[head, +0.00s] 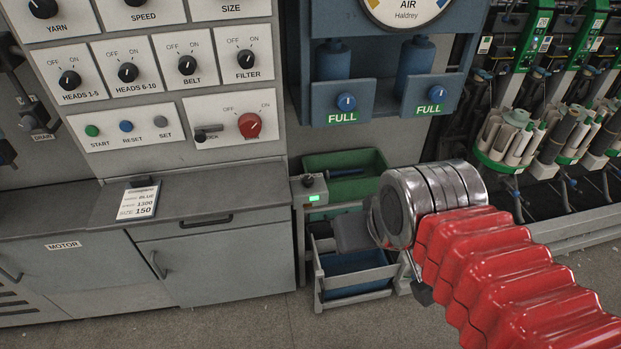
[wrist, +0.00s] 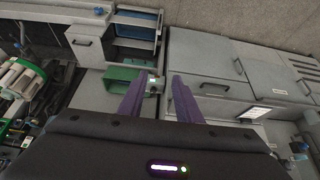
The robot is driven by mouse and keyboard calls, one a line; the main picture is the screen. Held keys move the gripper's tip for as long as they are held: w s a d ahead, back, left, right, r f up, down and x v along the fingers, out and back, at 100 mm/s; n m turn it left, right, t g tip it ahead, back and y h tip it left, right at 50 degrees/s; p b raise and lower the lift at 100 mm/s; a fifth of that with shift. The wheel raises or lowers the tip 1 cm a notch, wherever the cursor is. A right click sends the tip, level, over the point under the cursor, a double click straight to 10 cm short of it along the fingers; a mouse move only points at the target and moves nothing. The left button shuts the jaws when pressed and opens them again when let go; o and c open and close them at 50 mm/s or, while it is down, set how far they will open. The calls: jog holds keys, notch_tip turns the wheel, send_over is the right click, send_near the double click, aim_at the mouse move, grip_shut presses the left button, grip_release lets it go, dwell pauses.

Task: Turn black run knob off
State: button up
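The grey control panel (head: 215,90) is at upper left in the head view. Its black knobs include HEADS 1-5 (head: 69,81), HEADS 6-10 (head: 128,73), BELT (head: 187,65) and FILTER (head: 246,59), each marked OFF and ON. A red knob (head: 249,125) sits below FILTER; its lower label is unreadable. I can read no RUN label, so I cannot tell which black knob is the run knob. My gripper is right of the panel and apart from it. In the wrist view my gripper (wrist: 157,82) is open, with purple fingers apart and nothing between them.
A black lever (head: 207,133) sticks out left of the red knob. A grey counter (head: 215,190) with a card (head: 138,202) juts out below the panel. A green bin (head: 345,165) and blue bin (head: 355,275) stand right of it. Winding heads (head: 515,135) line the right.

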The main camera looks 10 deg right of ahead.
jog(key=o, duration=0.3)
jog(key=shift+w, duration=0.2)
jog(key=shift+o, duration=0.8)
jog(key=shift+w+f, duration=0.15)
jog(key=shift+w, duration=0.15)
jog(key=w+f, duration=1)
jog(key=w, duration=0.5)
jog(key=w+f+t, duration=0.1)
jog(key=w+f, duration=0.4)
jog(key=f, duration=0.5)
jog(key=w+f+t, duration=0.1)
jog(key=w+f, duration=0.4)
jog(key=f, duration=0.4)
jog(key=w+f+t, duration=0.2)
jog(key=w+t, duration=0.6)
jog(key=t, duration=0.2)
jog(key=shift+w, duration=0.15)
